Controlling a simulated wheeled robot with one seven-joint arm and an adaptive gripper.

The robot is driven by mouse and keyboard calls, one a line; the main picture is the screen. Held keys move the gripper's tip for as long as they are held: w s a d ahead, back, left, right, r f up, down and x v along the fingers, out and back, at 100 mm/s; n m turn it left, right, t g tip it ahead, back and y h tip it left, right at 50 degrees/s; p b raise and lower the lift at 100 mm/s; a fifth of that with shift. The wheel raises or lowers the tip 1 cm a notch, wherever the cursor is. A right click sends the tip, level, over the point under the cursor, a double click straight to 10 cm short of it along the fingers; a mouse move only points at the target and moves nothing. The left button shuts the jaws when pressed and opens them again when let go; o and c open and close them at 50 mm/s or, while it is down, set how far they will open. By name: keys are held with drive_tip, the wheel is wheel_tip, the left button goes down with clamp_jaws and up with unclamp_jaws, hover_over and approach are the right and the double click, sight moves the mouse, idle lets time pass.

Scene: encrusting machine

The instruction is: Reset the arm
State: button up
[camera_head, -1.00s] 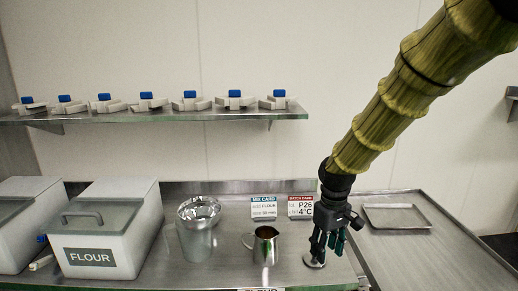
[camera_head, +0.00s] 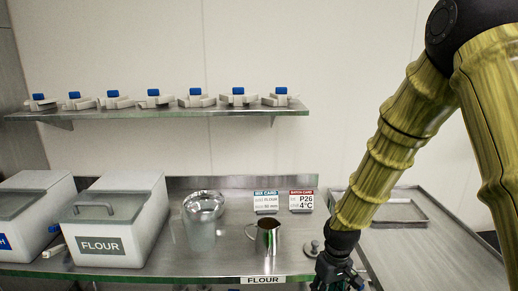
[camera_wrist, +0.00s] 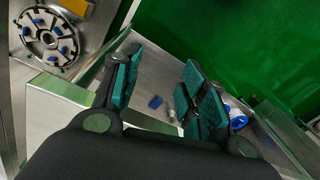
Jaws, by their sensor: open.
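My gripper (camera_head: 338,284) hangs low at the front of the steel counter (camera_head: 215,260), right of the metal jug, and the bottom of the picture cuts it off. In the wrist view my gripper (camera_wrist: 160,85) has its two green-padded fingers spread apart, with nothing between them. My arm, in a yellow-green ribbed sleeve, bends high at the right and slopes down to the gripper.
A metal jug (camera_head: 266,238), a foil-topped container (camera_head: 203,215) and a flour bin (camera_head: 110,230) stand on the counter. A small round metal piece (camera_head: 309,249) is close beside my gripper. A tray (camera_head: 395,208) lies at right. The wrist view shows a round metal part (camera_wrist: 48,38).

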drive_tip(key=s+d+f+m, duration=0.2)
drive_tip(key=s+f+m, duration=0.1)
drive_tip(key=s+f, duration=1.9)
drive_tip(key=s+d+f+m, duration=0.1)
drive_tip(key=s+f, duration=0.4)
drive_tip(key=s, duration=0.5)
drive_tip(key=shift+s+d+h, duration=0.25)
drive_tip(key=shift+d+h, duration=0.05)
drive_tip(key=shift+d, duration=0.15)
